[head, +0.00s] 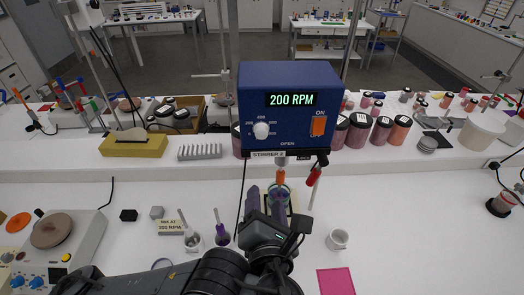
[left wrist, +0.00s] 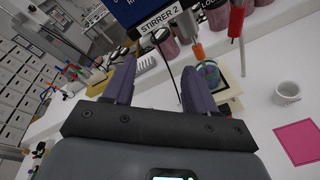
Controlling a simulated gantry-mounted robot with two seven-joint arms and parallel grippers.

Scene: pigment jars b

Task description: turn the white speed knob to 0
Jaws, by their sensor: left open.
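The white speed knob (head: 261,130) is on the front of the blue stirrer box (head: 285,85), left of the orange ON switch (head: 318,126). The display (head: 291,99) reads 200 RPM. My left gripper (head: 266,200) is below the box, apart from the knob, with its fingers pointing up and away. It is open, and its two purple fingers stand apart in the left wrist view (left wrist: 157,85). There, only the lower part of the box (left wrist: 130,10) with its STIRRER 2 label shows, and the knob is out of frame. My right gripper is not in view.
A glass vessel (head: 279,190) stands under the stirrer, close behind my left fingers. A red-ended tool (head: 313,176) hangs from the box's right. Several jars line the shelf on the right. A white cup (head: 338,239) and pink square (head: 336,281) are on the right of the bench.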

